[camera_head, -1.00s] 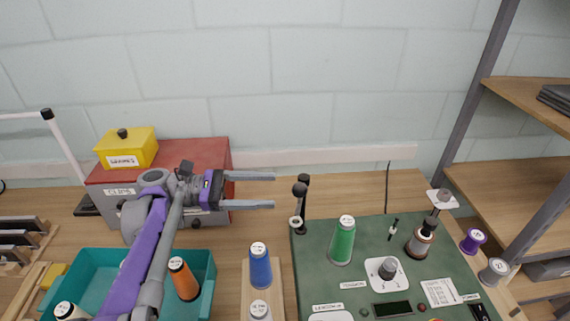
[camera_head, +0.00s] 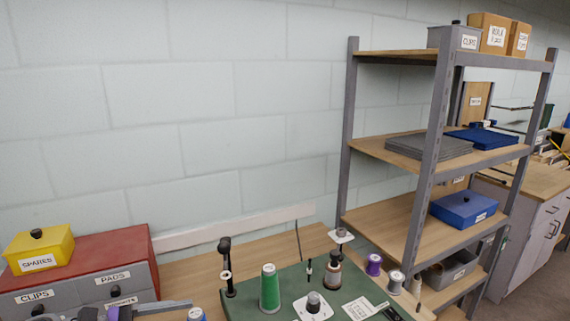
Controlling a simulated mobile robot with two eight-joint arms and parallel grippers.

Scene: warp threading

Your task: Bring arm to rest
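My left gripper (camera_head: 150,309) shows only in part at the bottom left edge of the head view. One grey finger reaches to the right in front of the drawer box, and the rest is cut off by the frame, so its opening cannot be judged. My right gripper is not in view. A green thread cone (camera_head: 269,289) stands on the green board (camera_head: 250,307), right of the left gripper and apart from it. A black post (camera_head: 226,266) with a small ring stands beside the cone. A dark spool (camera_head: 332,275) stands further right.
A red-topped drawer box (camera_head: 105,257) carries a yellow box (camera_head: 40,249) at left. A shelf unit (camera_head: 431,150) with boxes and trays rises at right. A purple spool (camera_head: 374,265) and a grey spool (camera_head: 396,282) stand by the board. A workbench (camera_head: 525,200) stands far right.

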